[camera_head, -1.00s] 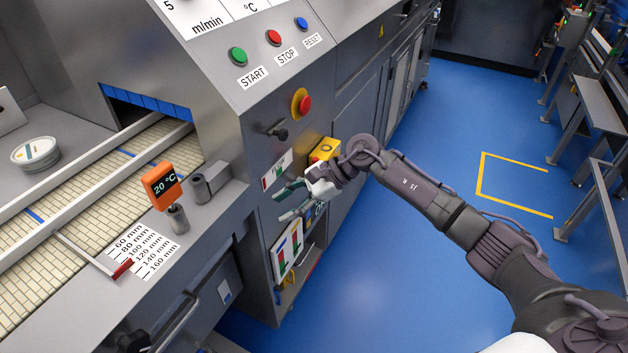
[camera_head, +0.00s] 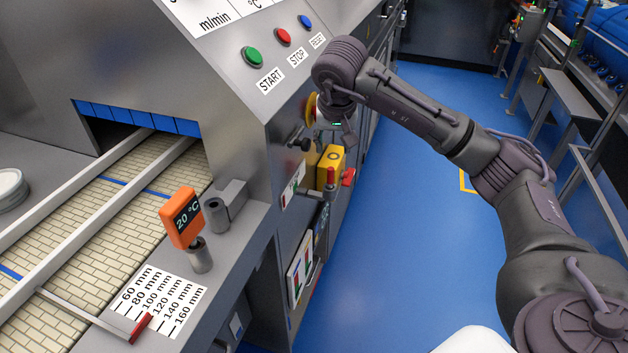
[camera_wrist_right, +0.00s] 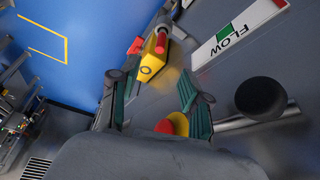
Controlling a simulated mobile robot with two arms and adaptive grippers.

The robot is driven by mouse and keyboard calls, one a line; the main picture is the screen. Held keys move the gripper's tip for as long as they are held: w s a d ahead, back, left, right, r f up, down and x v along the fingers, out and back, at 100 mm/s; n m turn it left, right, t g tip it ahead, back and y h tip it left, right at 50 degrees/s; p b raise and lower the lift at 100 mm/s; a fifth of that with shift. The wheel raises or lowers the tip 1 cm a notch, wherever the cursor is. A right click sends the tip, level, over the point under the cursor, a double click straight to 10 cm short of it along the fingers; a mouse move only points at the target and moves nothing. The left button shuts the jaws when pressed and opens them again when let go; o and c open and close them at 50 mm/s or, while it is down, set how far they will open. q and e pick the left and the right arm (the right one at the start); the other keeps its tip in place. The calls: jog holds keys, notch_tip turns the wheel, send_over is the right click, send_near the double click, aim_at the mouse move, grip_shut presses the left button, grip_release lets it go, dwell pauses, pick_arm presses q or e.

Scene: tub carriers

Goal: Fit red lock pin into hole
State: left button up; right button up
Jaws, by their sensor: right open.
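A yellow box (camera_head: 331,160) is mounted on the machine's front panel, with a red pin-like part (camera_head: 331,178) and a red handle (camera_head: 348,177) on it. In the right wrist view the box (camera_wrist_right: 153,62), a red cylinder (camera_wrist_right: 162,42) and a red handle (camera_wrist_right: 135,46) lie beyond the fingertips. I cannot tell for sure which red part is the lock pin, and I cannot make out the hole. My right gripper (camera_wrist_right: 152,90) is open and empty, apart from the box. In the head view it is mostly hidden behind my wrist. My left gripper is not in view.
A red and yellow stop button (camera_wrist_right: 172,125) is close to the right gripper's fingers. A black knob (camera_head: 300,140) projects from the panel beside the box. An orange display (camera_head: 182,217) stands by the conveyor (camera_head: 120,195). Blue floor (camera_head: 400,230) is free to the right.

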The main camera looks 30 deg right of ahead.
aim_at(331, 169)
jog(key=x, duration=0.7)
jog(key=shift+s+d+f, duration=0.2)
jog(key=shift+d, duration=0.05)
jog(key=shift+w+f, duration=0.15)
jog(key=shift+f, duration=0.15)
jog(key=shift+w+f+p, duration=0.25)
jog(key=shift+f+p, duration=0.1)
jog(key=shift+f, duration=0.15)
jog(key=x, duration=0.4)
jog(key=shift+w+p, duration=0.3)
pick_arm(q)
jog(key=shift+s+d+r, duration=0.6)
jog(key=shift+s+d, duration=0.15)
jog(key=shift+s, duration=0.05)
pick_arm(e)
grip_shut()
